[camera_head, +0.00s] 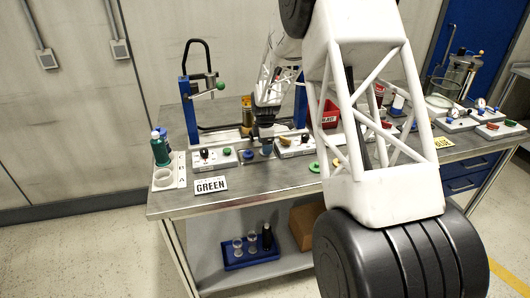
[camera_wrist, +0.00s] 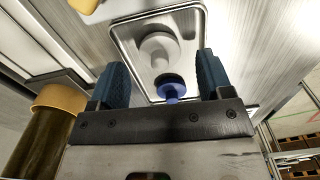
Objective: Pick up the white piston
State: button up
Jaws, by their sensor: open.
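In the wrist view, the white piston (camera_wrist: 158,47) lies in a shallow metal tray (camera_wrist: 195,22), its round grey-white body ahead of my fingertips. A blue-and-dark round piece (camera_wrist: 171,88) sits at its near end, between my fingers; I cannot tell if the two are joined. My gripper (camera_wrist: 161,68) is open, with one blue finger on each side and nothing held between them. In the head view, my gripper (camera_head: 264,122) hangs low over the bench behind the front row of parts. The piston cannot be made out there.
An amber cylinder (camera_wrist: 42,140) stands close to the left finger in the wrist view. In the head view, a blue-post frame (camera_head: 189,110), a green bottle (camera_head: 160,152) and a GREEN sign (camera_head: 210,185) are to the left. A red bin (camera_head: 329,116) is to the right.

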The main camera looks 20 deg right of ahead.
jog(key=shift+f, duration=0.75)
jog(key=c, duration=1)
